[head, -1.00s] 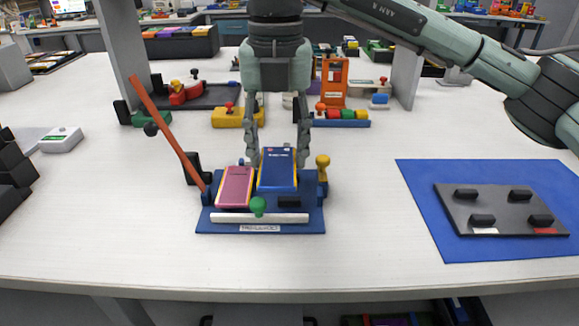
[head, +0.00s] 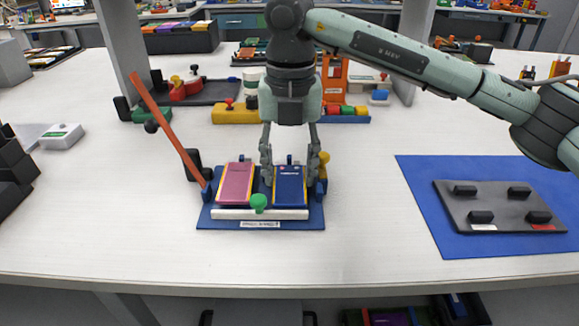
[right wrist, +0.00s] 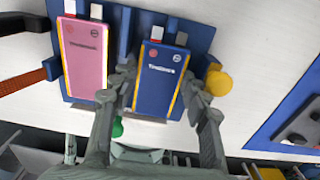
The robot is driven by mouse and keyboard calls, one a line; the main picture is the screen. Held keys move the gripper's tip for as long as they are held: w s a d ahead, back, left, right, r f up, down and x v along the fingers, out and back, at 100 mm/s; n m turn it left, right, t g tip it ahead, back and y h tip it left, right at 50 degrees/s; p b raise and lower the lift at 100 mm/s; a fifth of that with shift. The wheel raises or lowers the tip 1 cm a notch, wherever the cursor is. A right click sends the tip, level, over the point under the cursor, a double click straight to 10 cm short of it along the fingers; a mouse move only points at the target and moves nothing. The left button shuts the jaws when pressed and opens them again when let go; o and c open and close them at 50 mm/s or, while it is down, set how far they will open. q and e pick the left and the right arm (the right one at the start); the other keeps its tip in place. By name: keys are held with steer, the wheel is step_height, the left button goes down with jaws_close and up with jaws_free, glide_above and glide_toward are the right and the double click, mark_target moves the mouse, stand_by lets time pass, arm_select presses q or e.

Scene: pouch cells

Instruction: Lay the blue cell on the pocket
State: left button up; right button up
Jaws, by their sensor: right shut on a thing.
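The blue cell (head: 289,184) lies flat-looking in the right half of the blue fixture (head: 208,222), beside the pink cell (head: 236,184). My right gripper (head: 291,180) reaches down from above and is shut on the blue cell, one finger on each long side. In the right wrist view the blue cell (right wrist: 160,78) sits between the fingers, with its two tabs toward the top. The pocket under the blue cell is hidden by it, so I cannot tell whether it is fully seated. My left gripper is not in view.
An orange lever (head: 165,125) rises at the fixture's left. A green knob (head: 258,202) stands at its front and a yellow knob (head: 323,160) at its right. A blue mat (head: 430,222) with a grey plate lies at right. The table in front is clear.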

mark_target(289, 177)
steer(key=o, duration=1.1)
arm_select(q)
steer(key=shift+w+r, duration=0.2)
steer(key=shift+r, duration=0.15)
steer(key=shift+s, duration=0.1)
arm_select(e)
steer(key=shift+r+p, duration=0.25)
steer(key=shift+p, duration=0.05)
step_height(289, 177, up, 3)
steer(key=shift+f, duration=0.15)
arm_select(q)
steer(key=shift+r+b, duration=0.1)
steer(key=shift+b, duration=0.25)
arm_select(e)
step_height(289, 177, up, 9)
